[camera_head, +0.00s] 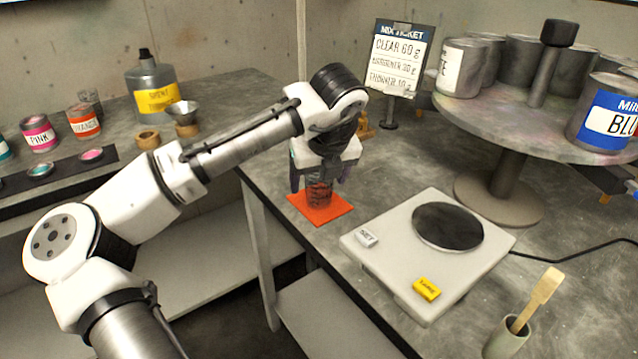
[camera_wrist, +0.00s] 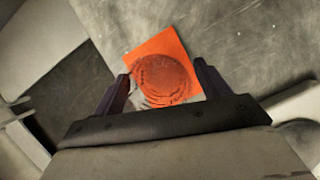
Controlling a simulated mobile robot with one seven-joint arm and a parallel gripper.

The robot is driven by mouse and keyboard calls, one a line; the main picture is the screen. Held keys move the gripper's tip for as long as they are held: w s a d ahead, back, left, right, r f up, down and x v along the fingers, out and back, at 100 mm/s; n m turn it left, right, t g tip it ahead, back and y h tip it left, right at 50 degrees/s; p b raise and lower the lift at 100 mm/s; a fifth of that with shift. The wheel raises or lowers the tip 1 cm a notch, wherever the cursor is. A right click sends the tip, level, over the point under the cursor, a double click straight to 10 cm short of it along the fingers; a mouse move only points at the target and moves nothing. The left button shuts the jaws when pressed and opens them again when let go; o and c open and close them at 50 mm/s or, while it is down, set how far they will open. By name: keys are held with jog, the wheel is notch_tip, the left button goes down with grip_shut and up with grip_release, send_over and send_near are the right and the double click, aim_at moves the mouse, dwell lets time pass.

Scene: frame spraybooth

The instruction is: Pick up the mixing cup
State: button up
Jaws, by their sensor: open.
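The mixing cup (camera_head: 319,193) is clear with dark marks and stands upright on an orange mat (camera_head: 338,209) at the table's left edge. In the wrist view the cup (camera_wrist: 163,80) shows as dark rings over the orange mat (camera_wrist: 155,45). My gripper (camera_head: 319,178) is open above the mat and points down, with a finger on each side of the cup's upper part. In the wrist view the cup lies between and just beyond the fingertips (camera_wrist: 162,72). I see no clear contact. My gripper hides part of the cup's top in the head view.
A white scale (camera_head: 380,250) with a dark round plate is right of the mat. A round stand (camera_head: 470,115) holds several cans behind it. A mix ticket (camera_head: 398,58) stands at the back. A stir stick (camera_head: 540,298) leans in a small pot (camera_head: 506,340) at front right.

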jog(key=shift+w+f, duration=0.1)
jog(key=shift+f, duration=0.15)
jog(key=c, duration=1)
jog(key=shift+r, duration=0.15)
